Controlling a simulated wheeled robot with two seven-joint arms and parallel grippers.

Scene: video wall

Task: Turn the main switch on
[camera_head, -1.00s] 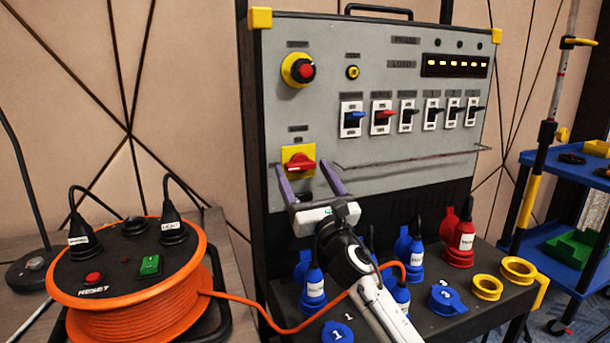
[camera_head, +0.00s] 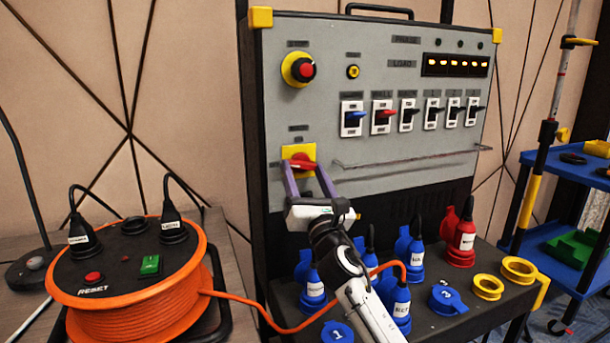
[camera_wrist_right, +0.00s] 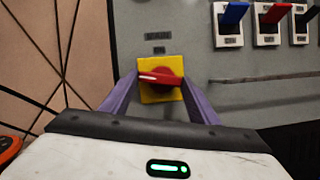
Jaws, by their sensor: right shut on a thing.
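The main switch is a red rotary knob (camera_head: 302,161) on a yellow square plate (camera_head: 291,152), low on the left of the grey panel. In the right wrist view the red knob (camera_wrist_right: 161,78) lies roughly horizontal, with a white mark at its left end. My right gripper (camera_head: 302,167) reaches up from below, and its two purple fingers are shut on the knob, one at each side. The fingers cover the knob's lower sides in the head view. My left gripper is not in view.
The grey panel (camera_head: 380,130) also carries a red-and-yellow emergency button (camera_head: 303,69), a row of breaker levers (camera_head: 383,116) and lit amber indicators (camera_head: 457,66). A thin rail crosses below. Blue and red plugs stand on the ledge; an orange cable reel (camera_head: 135,322) stands left.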

